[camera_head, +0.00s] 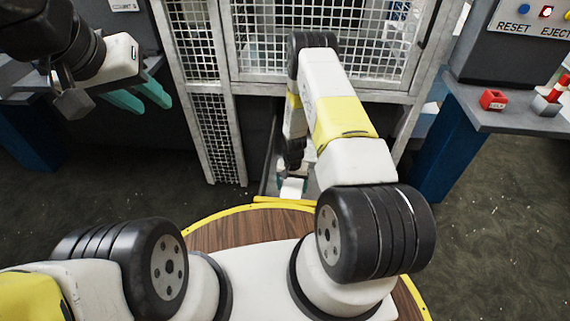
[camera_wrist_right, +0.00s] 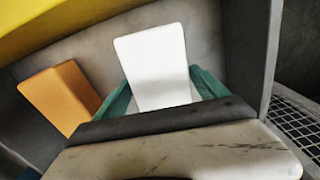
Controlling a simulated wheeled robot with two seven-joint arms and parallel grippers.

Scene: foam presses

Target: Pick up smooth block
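A plain white block (camera_wrist_right: 158,62) with a smooth-looking face stands between the teal fingers of my right gripper (camera_wrist_right: 161,76) in the right wrist view. Both fingers appear to touch its sides, so the gripper looks shut on it. In the head view the white block (camera_head: 292,187) shows low at the end of my right arm, and most of that gripper is hidden. An orange block (camera_wrist_right: 62,96) lies left of the white one, apart from it. I cannot tell whether the white block touches the surface below. My left gripper (camera_head: 155,103) is open and empty at the upper left.
The blocks are within a grey-walled tray or chute (camera_wrist_right: 240,45) with a yellow edge (camera_wrist_right: 60,22). A mesh-fronted press cage (camera_head: 325,40) stands ahead.

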